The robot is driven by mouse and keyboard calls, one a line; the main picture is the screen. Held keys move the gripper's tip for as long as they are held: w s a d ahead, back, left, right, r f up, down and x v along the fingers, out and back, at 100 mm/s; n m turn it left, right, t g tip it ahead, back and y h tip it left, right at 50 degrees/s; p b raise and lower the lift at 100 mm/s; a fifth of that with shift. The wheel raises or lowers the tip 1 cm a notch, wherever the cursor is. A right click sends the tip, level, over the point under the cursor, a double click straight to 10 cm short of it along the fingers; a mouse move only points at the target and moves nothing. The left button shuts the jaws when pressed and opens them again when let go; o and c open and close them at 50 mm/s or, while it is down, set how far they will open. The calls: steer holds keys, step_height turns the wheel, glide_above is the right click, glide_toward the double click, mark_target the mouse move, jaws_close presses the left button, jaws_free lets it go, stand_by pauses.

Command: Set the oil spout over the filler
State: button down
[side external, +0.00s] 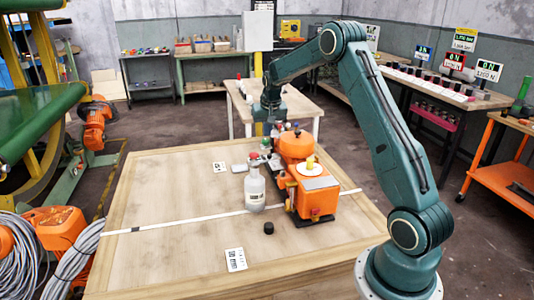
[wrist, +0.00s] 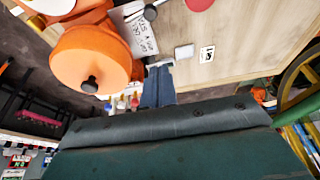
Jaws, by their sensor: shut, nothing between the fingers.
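The orange machine (side external: 318,199) stands on the wooden table, with a rounded orange housing (side external: 295,146) at its back. A yellow fitting (side external: 310,162) on a pale disc sits on its top; I cannot tell whether this is the filler. A grey bottle (side external: 254,190) with a red top stands upright just left of the machine, apart from my gripper; I cannot make out its spout. My gripper (wrist: 160,72) is shut and empty beside the orange housing (wrist: 92,58) in the wrist view. In the side view its fingertips are hard to make out behind the machine.
A small black cap (side external: 268,228) lies on the table in front of the bottle. Printed cards (side external: 236,260) and a white strip (side external: 185,222) lie flat on it. The left part of the table is clear. A second table (side external: 237,98) stands behind.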

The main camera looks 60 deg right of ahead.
mark_target(271, 155)
step_height(271, 155, down, 7)
steer(key=s+a, duration=0.1)
steer(key=shift+r, duration=0.2)
stand_by(0.6)
steer(key=shift+s+a, duration=0.1)
steer(key=shift+s+a+m, duration=0.2)
steer(key=shift+s+m, duration=0.2)
steer(key=shift+m, duration=0.3)
stand_by(0.4)
steer(key=shift+s+a+m+g+h, duration=0.3)
steer(key=shift+s+m+g, duration=0.1)
steer(key=shift+m, duration=0.4)
steer(key=s+m, duration=0.1)
steer(key=a+m, duration=0.1)
steer(key=m, duration=0.1)
steer(key=shift+s+a+g, duration=0.3)
steer(key=shift+s+g, duration=0.05)
steer(key=shift+g, duration=0.05)
steer(key=shift+w, duration=0.15)
